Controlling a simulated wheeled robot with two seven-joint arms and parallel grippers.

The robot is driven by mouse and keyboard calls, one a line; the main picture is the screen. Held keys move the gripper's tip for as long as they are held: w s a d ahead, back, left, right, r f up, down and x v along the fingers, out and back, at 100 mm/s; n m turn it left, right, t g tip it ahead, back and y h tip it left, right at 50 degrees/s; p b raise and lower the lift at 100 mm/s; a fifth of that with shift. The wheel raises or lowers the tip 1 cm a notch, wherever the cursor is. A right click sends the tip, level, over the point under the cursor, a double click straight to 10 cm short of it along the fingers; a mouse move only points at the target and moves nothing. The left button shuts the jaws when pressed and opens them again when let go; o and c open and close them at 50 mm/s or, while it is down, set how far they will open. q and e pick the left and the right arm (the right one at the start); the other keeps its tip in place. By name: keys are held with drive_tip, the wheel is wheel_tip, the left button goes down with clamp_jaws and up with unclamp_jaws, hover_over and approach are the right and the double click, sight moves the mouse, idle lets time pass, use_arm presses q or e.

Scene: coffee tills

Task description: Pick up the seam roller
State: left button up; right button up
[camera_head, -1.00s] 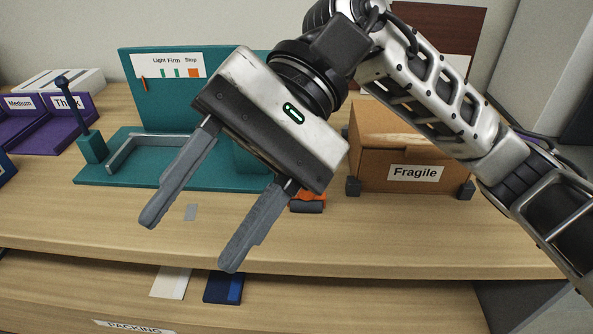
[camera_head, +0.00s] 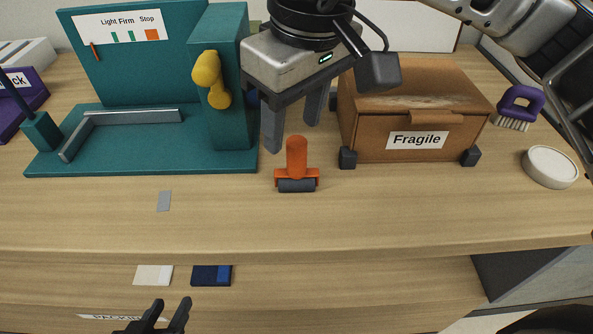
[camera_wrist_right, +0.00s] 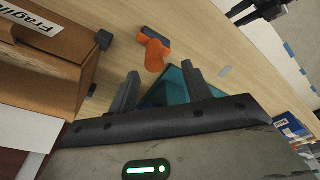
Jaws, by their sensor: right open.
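The seam roller (camera_head: 297,158) has an orange handle and a dark grey roller.
The teal stand (camera_head: 225,130) with a yellow handle (camera_head: 211,80) is left of the roller. The "Fragile" box (camera_head: 370,135) is close on the right. A purple brush (camera_head: 521,106) and a white round dish (camera_head: 550,167) stand further right.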

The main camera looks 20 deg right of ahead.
sight(297, 140)
drive_tip(key=shift+w+d+f, duration=0.1)
drive_tip(key=shift+w+f, duration=0.05)
drive_tip(key=shift+f, duration=0.9)
drive_tip(key=shift+w+f, duration=0.15)
drive_tip(key=shift+f, duration=0.9)
drive_tip(key=shift+w+d+f, duration=0.1)
drive_tip(key=shift+w+f, duration=0.05)
drive_tip(key=shift+f, duration=0.9)
drive_tip(key=shift+c, duration=0.3)
clamp_jaws()
